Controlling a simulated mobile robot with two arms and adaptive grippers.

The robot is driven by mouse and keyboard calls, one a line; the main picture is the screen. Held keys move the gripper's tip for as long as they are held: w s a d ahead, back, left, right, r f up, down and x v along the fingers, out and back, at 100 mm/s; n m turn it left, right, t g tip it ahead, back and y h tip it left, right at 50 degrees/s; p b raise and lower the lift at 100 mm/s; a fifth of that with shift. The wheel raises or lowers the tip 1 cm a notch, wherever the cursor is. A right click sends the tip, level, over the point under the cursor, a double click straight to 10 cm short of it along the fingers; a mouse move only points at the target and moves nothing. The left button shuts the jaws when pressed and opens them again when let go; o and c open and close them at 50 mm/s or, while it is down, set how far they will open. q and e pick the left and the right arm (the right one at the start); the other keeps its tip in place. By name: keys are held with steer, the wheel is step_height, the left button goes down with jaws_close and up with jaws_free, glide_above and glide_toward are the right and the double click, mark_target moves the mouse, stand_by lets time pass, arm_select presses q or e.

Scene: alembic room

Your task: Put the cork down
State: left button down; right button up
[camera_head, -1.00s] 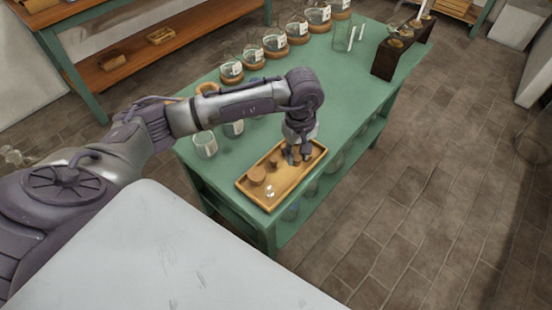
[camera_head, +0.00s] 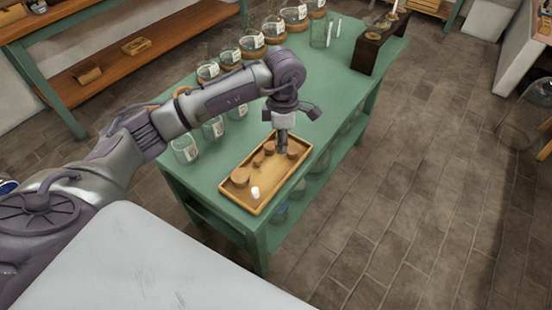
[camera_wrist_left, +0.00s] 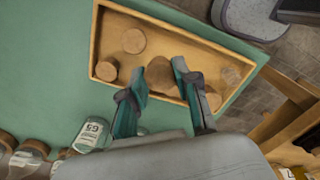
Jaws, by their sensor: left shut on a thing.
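My left gripper (camera_head: 282,150) points down over the far end of the wooden tray (camera_head: 222,187). In the left wrist view its two fingers (camera_wrist_left: 159,84) are on either side of a brown cork (camera_wrist_left: 159,74), shut on it. The height of this cork above the tray floor is hard to tell. Other round corks lie in the tray: a large one (camera_head: 240,177) near its left end, a small one (camera_head: 258,160) beside it, and another (camera_head: 294,150) right of the gripper. My right gripper is not in view.
The tray lies on a green table (camera_head: 345,88). Labelled glass jars (camera_head: 184,149) stand close along its left side, with flasks on cork rings (camera_head: 252,44) farther back. A small white piece (camera_head: 255,192) lies in the tray's near end. A dark wooden stand (camera_head: 372,50) is at the far end.

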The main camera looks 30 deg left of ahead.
arm_select(q)
steer(key=s+f, duration=0.1)
steer(key=s, duration=0.2)
steer(key=shift+d+f, duration=0.1)
steer(key=shift+f, duration=0.3)
step_height(320, 180, down, 4)
steer(key=shift+s+r+p, duration=0.1)
steer(key=shift+p, duration=0.65)
steer(key=shift+f, duration=0.3)
steer(key=c, duration=0.8)
jaws_free()
steer(key=shift+c, duration=0.2)
steer(key=shift+r, duration=0.3)
step_height(320, 180, up, 12)
steer(key=b, duration=0.2)
steer(key=shift+f, duration=0.15)
